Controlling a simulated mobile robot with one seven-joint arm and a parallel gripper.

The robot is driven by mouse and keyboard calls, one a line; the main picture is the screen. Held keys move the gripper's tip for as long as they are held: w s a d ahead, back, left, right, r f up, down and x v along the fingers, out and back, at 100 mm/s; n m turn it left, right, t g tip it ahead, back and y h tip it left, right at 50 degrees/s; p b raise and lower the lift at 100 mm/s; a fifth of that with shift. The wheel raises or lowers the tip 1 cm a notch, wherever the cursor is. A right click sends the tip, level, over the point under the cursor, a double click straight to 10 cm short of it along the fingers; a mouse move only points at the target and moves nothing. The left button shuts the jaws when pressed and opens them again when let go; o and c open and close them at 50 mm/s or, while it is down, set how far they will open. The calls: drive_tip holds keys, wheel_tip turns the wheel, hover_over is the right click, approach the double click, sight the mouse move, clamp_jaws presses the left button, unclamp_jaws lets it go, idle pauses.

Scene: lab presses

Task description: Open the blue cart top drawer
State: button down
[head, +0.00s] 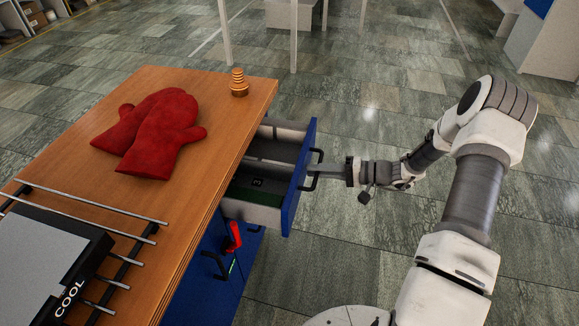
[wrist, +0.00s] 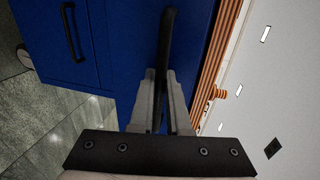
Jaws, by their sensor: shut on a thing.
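The blue cart has a wooden top (head: 225,110) and a blue front. Its top drawer (head: 300,185) stands pulled out to the right in the head view, with its grey inside and a green item at the bottom showing. My gripper (head: 322,171) is at the black handle of this drawer. In the wrist view my gripper (wrist: 162,85) has its two fingers closed around the black drawer handle (wrist: 168,35), in front of the blue drawer front (wrist: 125,35). The fingers hide part of the handle.
Red mitts (head: 155,130), an orange-brown ringed object (head: 238,82) and a grey plate marked COOL (head: 50,260) lie on the cart top. A red object (head: 234,237) is at the lower blue front. A second black handle (wrist: 72,32) shows in the wrist view.

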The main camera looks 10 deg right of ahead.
drive_tip(key=f+b+v, duration=0.2)
drive_tip(key=f+v, duration=0.1)
drive_tip(key=v, duration=1.3)
drive_tip(key=shift+d+f, duration=0.25)
drive_tip(key=shift+d, duration=0.25)
drive_tip(key=shift+s, duration=0.15)
drive_tip(key=c, duration=1.2)
unclamp_jaws()
drive_tip(key=p+v, duration=0.2)
drive_tip(key=v, duration=1.5)
drive_tip(key=shift+d, duration=0.2)
